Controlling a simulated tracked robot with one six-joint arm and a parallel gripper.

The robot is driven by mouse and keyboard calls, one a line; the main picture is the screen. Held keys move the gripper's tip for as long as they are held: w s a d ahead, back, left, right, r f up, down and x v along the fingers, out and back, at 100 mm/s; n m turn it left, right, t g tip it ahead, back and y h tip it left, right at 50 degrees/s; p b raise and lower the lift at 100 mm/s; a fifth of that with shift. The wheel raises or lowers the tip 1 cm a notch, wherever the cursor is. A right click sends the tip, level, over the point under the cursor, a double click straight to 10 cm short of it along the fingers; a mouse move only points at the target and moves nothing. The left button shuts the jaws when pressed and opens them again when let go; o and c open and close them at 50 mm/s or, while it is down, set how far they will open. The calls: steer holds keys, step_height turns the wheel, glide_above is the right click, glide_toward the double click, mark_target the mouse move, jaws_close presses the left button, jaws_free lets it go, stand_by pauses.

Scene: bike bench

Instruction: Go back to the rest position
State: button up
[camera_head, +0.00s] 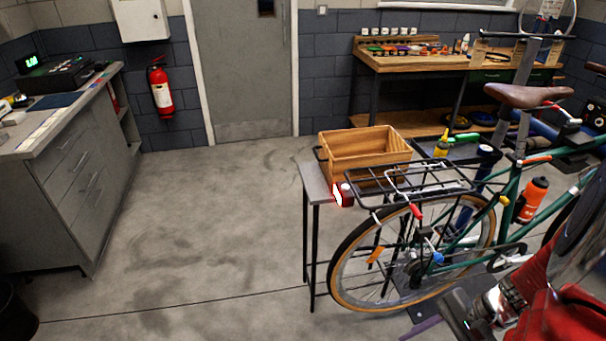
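My red and grey arm shows at the lower right corner of the head view, in front of the bicycle's lower right part. Its dark end, my gripper (458,314), is near the bottom edge, just right of the rear wheel. I cannot make out two separate fingertips, so whether it is open or shut is unclear. No held object can be made out there.
A green bicycle (459,246) with a black rear rack (408,187) stands close to my arm. A workbench (405,64) is at the back. The left-centre floor is clear.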

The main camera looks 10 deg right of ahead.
steer(key=w+a+r+n+h, duration=0.2)
steer(key=r+n+h, duration=0.1)
steer(key=r+n, duration=0.25)
steer(key=w+a+r+n+h, duration=0.1)
steer(key=w+r+n+h, duration=0.25)
steer(key=r, duration=0.25)
steer(key=a+r+n+t, duration=0.4)
steer(key=a+r+n, duration=0.1)
steer(key=a+r, duration=0.4)
steer(key=shift+w+a+n, duration=0.3)
steer(key=shift+w+a, duration=0.05)
steer(key=shift+a, duration=0.7)
steer(key=shift+d, duration=0.1)
